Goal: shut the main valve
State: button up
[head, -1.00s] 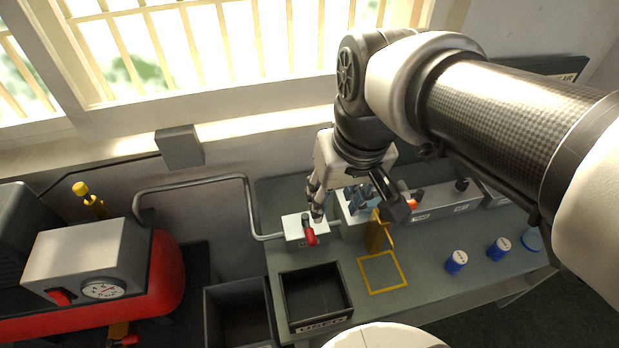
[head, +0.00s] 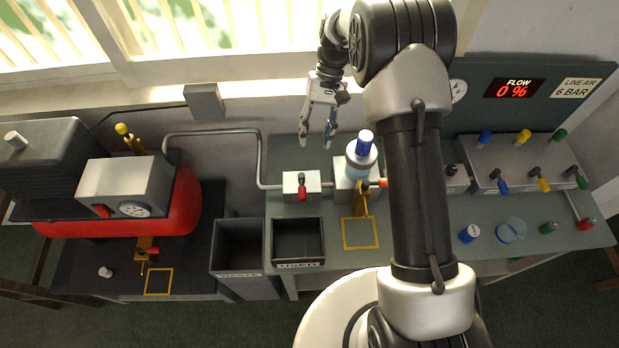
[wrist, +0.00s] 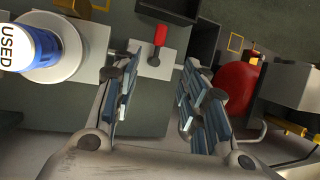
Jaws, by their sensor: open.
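A valve with a red lever (head: 302,192) sits on a small white block (head: 289,184) on the bench, in line with the grey pipe. Its lever points toward the front, across the pipe's run. I cannot read a label that names it the main valve. My gripper (head: 316,140) is open and empty, above and behind the valve, fingers pointing down. In the wrist view, the red lever (wrist: 161,35) shows beyond the open fingertips (wrist: 162,58), apart from them.
A blue-capped canister (head: 364,150) stands right of the valve. A bin marked USED (head: 298,264) is in front. The compressor's red tank (head: 182,200) is at left. Levers and caps (head: 520,165) fill the right bench. The flow display (head: 515,89) reads 0 %.

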aim_at(303, 190)
jog(key=b+x, duration=0.2)
jog(key=x, duration=1.5)
jog(key=shift+a+f, duration=0.15)
jog(key=shift+f, duration=0.25)
grip_shut()
